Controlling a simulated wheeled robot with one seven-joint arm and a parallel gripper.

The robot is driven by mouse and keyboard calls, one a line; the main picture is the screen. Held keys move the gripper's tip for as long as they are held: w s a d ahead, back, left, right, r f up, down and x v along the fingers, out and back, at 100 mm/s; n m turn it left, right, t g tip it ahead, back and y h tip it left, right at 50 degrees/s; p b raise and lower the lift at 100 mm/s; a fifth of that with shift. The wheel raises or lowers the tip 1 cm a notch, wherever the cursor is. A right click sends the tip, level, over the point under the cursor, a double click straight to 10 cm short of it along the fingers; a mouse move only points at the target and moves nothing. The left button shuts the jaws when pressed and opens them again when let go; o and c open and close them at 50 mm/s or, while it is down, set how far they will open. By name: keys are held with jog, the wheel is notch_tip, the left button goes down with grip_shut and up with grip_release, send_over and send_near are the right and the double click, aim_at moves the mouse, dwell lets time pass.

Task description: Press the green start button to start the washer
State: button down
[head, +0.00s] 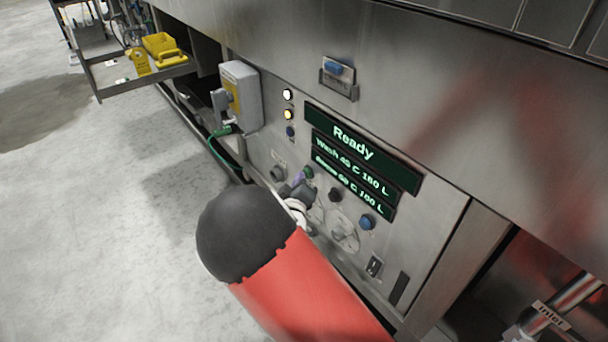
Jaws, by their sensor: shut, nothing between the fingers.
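The washer's steel control panel (440,235) fills the middle of the head view. Its green start button (309,172) shows below the left end of the display (345,143), which reads "Ready" on its top line. My gripper (300,181) is shut and empty, with its tips right beside the green button in the picture. I cannot tell whether they touch it. My red and black arm hides the lower left of the panel and part of the gripper.
A black knob (335,195), a blue button (367,222) and a rocker switch (374,266) sit near the gripper. A grey box (241,96) with a green cable (216,150) juts out at left.

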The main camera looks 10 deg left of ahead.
jog(key=shift+w+d, duration=0.1)
dwell(0.3)
jog(key=shift+s+a, duration=0.6)
jog(key=shift+s, duration=0.1)
jog(key=s+a+p, duration=0.1)
jog(key=s+a, duration=0.2)
jog(key=s, duration=0.1)
jog(key=shift+a, duration=0.15)
dwell(0.3)
dwell(0.7)
